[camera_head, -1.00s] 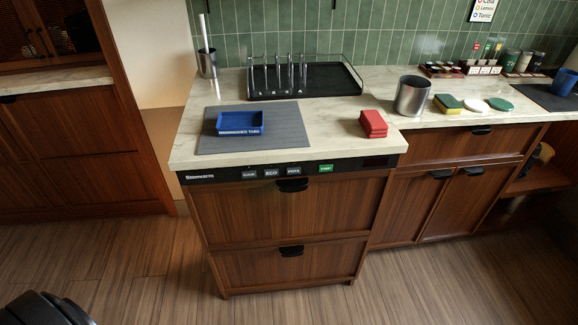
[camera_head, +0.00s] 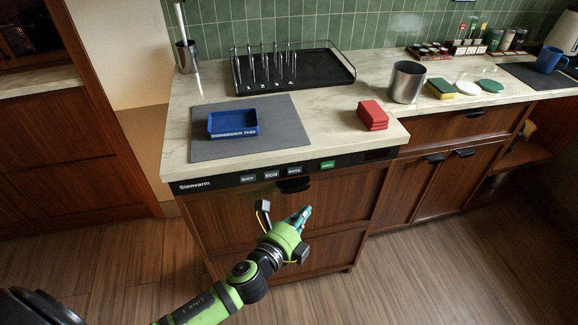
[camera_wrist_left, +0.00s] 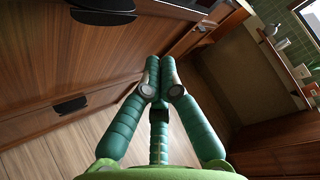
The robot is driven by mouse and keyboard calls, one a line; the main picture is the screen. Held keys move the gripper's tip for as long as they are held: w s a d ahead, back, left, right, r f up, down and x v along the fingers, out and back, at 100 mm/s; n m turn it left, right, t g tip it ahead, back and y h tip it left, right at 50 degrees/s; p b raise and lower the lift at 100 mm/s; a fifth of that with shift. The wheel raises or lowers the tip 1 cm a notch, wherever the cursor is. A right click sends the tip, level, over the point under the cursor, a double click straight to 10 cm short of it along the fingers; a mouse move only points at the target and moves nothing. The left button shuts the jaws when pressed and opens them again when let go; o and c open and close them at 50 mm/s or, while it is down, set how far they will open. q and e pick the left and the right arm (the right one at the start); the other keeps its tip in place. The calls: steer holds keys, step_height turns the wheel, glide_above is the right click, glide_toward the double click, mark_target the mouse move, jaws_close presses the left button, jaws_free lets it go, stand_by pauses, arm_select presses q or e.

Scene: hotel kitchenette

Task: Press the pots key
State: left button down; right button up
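The pots key (camera_head: 294,171) is a small grey key on the black control strip (camera_head: 220,183) along the top front of the wooden drawer unit. It sits between the ECO key (camera_head: 271,175) and the green start key (camera_head: 328,165). My left gripper (camera_head: 305,212) is in front of the drawer front, below the pots key and a little right of it, apart from the strip. In the left wrist view its green fingers (camera_wrist_left: 160,88) meet at the tips with nothing between them. The keys are not visible there. My right gripper is not in view.
A black drawer handle (camera_head: 293,185) sticks out just under the pots key. On the counter above are a blue tray (camera_head: 233,124) on a grey mat (camera_head: 276,140) and red blocks (camera_head: 373,115). The floor in front is clear.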

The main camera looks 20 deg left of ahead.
mark_target(301, 170)
arm_select(q)
step_height(301, 170, up, 2)
steer(key=shift+w+d+r+m, duration=0.1)
steer(key=shift+d+m, duration=0.05)
steer(key=shift+m, duration=0.15)
steer(key=shift+w+a, duration=0.8)
steer(key=shift+w, duration=0.4)
steer(key=shift+w+a, duration=0.85)
steer(key=shift+w, duration=0.4)
steer(key=shift+w+a, duration=0.8)
steer(key=shift+w, duration=0.4)
steer(key=shift+w, duration=0.1)
steer(key=shift+w+a, duration=0.25)
steer(key=shift+w+a, duration=0.2)
steer(key=shift+w, duration=0.05)
steer(key=shift+s+d, duration=0.45)
steer(key=shift+s, duration=0.15)
